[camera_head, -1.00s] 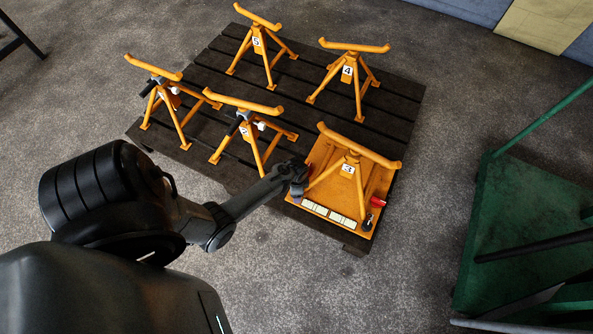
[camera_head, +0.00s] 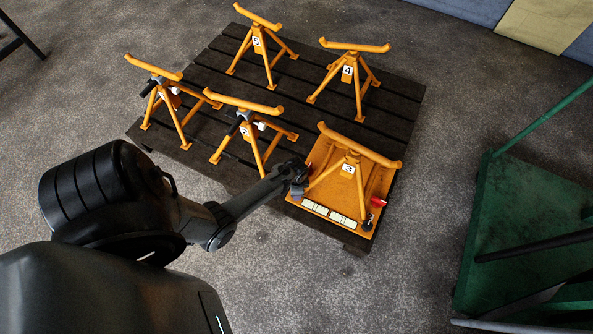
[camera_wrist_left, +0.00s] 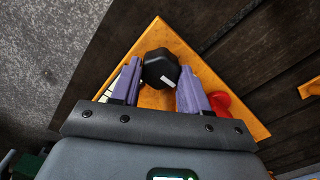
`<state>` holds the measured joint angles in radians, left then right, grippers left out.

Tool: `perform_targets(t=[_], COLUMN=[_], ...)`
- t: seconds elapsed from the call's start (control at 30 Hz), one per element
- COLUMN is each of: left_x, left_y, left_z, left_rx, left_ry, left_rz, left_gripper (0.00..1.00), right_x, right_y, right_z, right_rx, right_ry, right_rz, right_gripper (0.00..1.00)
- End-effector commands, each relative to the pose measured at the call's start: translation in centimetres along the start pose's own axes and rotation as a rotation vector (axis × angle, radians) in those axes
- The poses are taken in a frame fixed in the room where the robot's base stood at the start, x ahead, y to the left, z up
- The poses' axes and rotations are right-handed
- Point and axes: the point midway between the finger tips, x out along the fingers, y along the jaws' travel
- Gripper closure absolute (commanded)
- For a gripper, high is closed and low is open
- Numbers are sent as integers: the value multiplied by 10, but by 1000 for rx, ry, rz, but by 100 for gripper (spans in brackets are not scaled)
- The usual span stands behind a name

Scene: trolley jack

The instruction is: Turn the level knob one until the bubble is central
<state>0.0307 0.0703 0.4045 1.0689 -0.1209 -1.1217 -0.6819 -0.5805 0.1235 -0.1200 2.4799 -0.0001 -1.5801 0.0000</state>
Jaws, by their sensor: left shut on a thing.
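The orange base plate (camera_head: 322,165) carries a stand labelled 3 (camera_head: 346,170) at the right front of the pallet. Along its front edge lies a pale level strip (camera_head: 329,214) with several segments. The bubble is too small to make out. My left gripper (camera_head: 299,187) is at the plate's left front corner. In the left wrist view, the purple fingers of my left gripper (camera_wrist_left: 158,84) are on both sides of a black faceted knob (camera_wrist_left: 160,68) and shut on it. The head view hides this knob. Another dark knob (camera_head: 367,222) is at the right front corner. My right gripper is not in view.
A red part (camera_head: 378,202) sits near the plate's right edge. Several orange stands (camera_head: 257,45) stand on the dark slatted pallet (camera_head: 210,60). A green trolley (camera_head: 520,225) is at the right. The grey floor in front of the pallet is clear.

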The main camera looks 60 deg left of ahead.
Motion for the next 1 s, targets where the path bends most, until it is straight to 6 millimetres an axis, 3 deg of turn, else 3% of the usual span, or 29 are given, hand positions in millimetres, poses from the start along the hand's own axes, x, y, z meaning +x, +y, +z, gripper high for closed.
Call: perform_targets(t=[0.5, 1.0], left_x=[-4, 0], left_y=[0, 0], left_z=[0, 1], left_rx=[-336, -685], left_ry=[-1, -2], left_rz=[2, 1], left_gripper=[86, 86], right_x=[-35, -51], right_y=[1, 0], right_z=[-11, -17], right_rx=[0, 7], right_ry=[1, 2], right_rz=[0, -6], right_gripper=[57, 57])
